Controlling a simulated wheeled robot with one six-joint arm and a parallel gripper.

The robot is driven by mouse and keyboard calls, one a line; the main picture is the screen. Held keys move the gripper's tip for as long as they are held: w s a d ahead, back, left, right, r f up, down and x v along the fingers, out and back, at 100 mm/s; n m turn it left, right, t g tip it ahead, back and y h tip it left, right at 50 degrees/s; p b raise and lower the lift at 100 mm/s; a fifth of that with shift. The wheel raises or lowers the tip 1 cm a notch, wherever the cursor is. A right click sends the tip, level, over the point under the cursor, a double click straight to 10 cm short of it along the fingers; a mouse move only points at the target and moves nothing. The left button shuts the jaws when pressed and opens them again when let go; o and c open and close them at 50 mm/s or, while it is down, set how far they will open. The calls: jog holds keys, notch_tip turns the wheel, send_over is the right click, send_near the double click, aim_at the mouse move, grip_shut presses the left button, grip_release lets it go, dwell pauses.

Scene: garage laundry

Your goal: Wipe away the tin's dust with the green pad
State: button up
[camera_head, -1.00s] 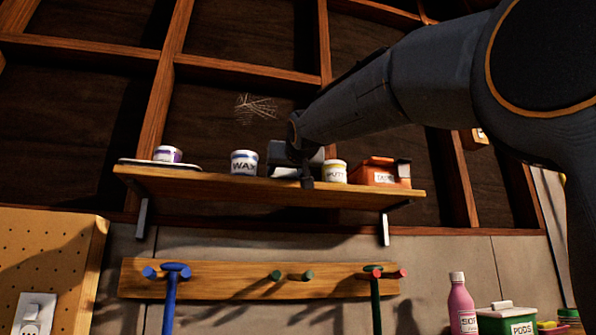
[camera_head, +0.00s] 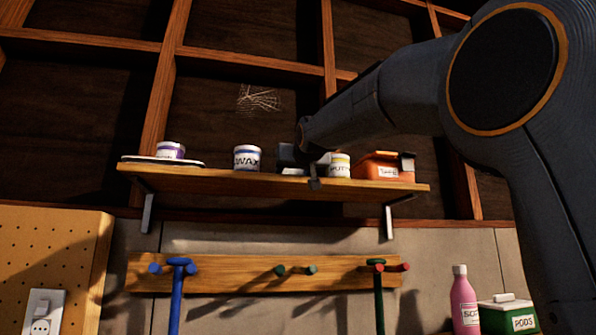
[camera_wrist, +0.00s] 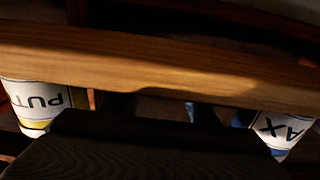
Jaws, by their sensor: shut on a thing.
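No green pad can be made out in either view. The wrist view is upside down and dark: the PUTTY tin (camera_wrist: 37,103) is at left, the WAX tin (camera_wrist: 282,130) at right. A purple and white tin (camera_head: 171,150) stands at the shelf's left end. Dust cannot be made out on any tin.
The shelf (camera_head: 240,183) crosses the wrist view as a plank (camera_wrist: 150,65). An orange box (camera_head: 380,168) stands at its right end, a flat pale plate (camera_head: 160,162) at its left. Below are a peg rail (camera_head: 230,279), a pink bottle (camera_head: 464,300) and a green PODS box (camera_head: 508,316).

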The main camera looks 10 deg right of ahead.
jog(key=shift+d, duration=0.35)
jog(key=shift+s+f+b, duration=0.2)
jog(key=shift+s+b, duration=1.1)
jog(key=shift+s, duration=0.85)
jog(key=s+b, duration=0.3)
jog(key=s, duration=0.3)
jog(key=shift+r, duration=0.1)
jog(key=shift+w+p, duration=0.45)
jog(key=shift+w, duration=1.3)
jog(key=shift+w+r+p, duration=0.1)
jog(key=shift+w+p, duration=1.35)
jog(key=shift+w, duration=1.95)
jog(key=shift+a+r, duration=0.1)
